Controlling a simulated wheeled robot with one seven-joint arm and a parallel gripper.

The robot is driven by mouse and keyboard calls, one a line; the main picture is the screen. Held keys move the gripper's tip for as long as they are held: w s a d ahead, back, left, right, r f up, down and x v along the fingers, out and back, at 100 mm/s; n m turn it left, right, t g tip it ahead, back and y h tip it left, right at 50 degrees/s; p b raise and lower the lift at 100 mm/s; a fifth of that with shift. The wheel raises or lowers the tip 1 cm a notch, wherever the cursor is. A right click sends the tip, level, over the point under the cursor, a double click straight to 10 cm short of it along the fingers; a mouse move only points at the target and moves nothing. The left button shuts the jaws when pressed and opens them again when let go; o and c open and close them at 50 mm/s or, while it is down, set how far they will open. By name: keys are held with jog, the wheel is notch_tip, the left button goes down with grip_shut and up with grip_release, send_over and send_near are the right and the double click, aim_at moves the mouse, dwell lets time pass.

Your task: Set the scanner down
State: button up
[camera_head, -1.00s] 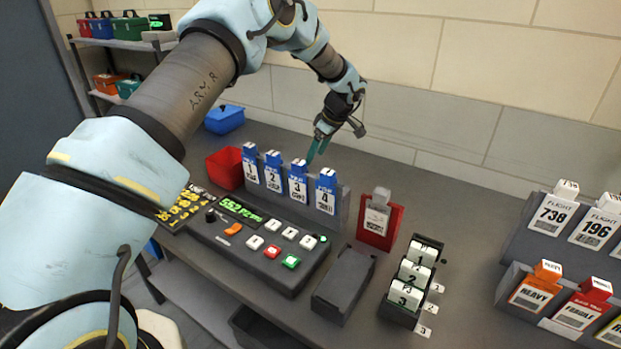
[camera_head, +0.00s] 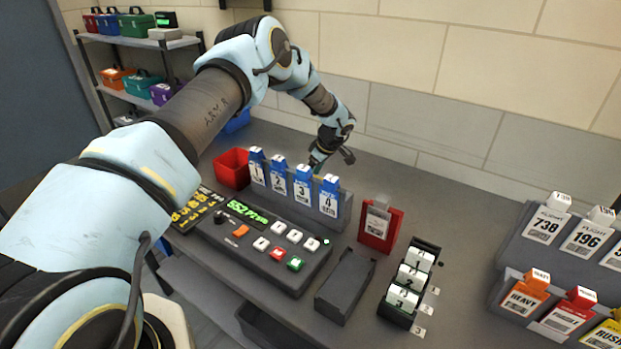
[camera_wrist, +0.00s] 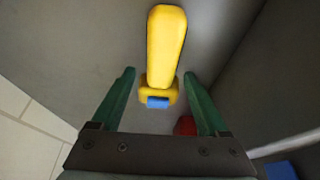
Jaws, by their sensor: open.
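A yellow tool with a blue end, which looks like the scanner (camera_wrist: 165,45), lies on a grey surface in the wrist view. My gripper (camera_wrist: 160,88) is open, with its green fingers apart on either side of the tool's near end. Gaps show between the tool and both fingers. In the head view my gripper (camera_head: 317,162) is low behind the rack of blue numbered tags. Its fingertips are partly hidden there, and the scanner cannot be seen.
The blue-tag rack (camera_head: 345,208) stands in front of my gripper. A red bin (camera_head: 231,168) is to its left, and a button console (camera_head: 265,240) is in front. A red holder (camera_head: 380,225), an empty dark tray (camera_head: 344,285) and a numbered block (camera_head: 411,283) stand to the right.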

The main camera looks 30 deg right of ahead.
jog(key=shift+c, duration=0.2)
grip_shut()
dwell(0.3)
